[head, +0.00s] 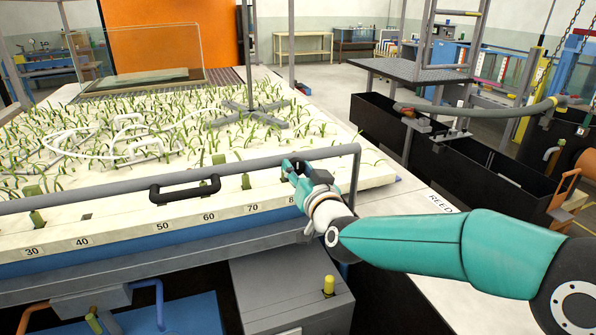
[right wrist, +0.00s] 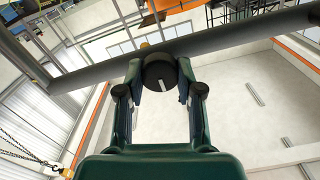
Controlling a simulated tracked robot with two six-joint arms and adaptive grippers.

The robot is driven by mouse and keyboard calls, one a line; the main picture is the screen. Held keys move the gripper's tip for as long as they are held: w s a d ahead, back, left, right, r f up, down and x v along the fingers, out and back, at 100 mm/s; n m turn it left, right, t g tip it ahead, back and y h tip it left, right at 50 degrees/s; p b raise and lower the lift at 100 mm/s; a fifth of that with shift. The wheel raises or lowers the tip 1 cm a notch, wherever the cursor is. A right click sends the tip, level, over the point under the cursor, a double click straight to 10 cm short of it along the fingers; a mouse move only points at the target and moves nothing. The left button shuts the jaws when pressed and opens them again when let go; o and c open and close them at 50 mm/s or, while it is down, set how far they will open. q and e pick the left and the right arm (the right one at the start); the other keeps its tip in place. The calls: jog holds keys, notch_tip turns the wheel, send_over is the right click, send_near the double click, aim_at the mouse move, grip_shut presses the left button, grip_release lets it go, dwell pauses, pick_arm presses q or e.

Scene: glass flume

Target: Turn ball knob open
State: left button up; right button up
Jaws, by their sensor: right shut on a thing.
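The ball knob (right wrist: 159,72) is dark and round with a short white mark on its face. In the right wrist view it sits between the two fingers of my right gripper (right wrist: 160,80), in front of a grey bar (right wrist: 90,80). The fingers touch it on both sides. In the head view my teal right gripper (head: 292,168) is at the grey rail along the bed's front edge, right of centre. It hides the knob there. My left gripper is not in view.
Behind is a pale bed (head: 100,225) with green reeds and a numbered scale. A grey box (head: 290,290) stands below. Dark troughs (head: 505,175) stand at the right.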

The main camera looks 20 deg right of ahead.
jog(key=shift+f+m+b, duration=0.2)
jog(key=shift+m+b, duration=0.3)
jog(key=shift+b, duration=0.35)
jog(key=m+b, duration=0.4)
jog(key=b, duration=0.1)
jog(key=shift+m+b, duration=0.3)
jog(key=shift+m, duration=0.1)
jog(key=shift+m+b, duration=0.7)
jog(key=shift+m, duration=0.2)
jog(key=m+b, duration=0.3)
jog(key=m, duration=0.2)
jog(key=m+b, duration=0.2)
jog(key=m, duration=0.3)
jog(key=shift+d, duration=0.1)
jog(key=o, duration=1.2)
jog(key=shift+c, duration=0.2)
jog(key=shift+r, duration=0.1)
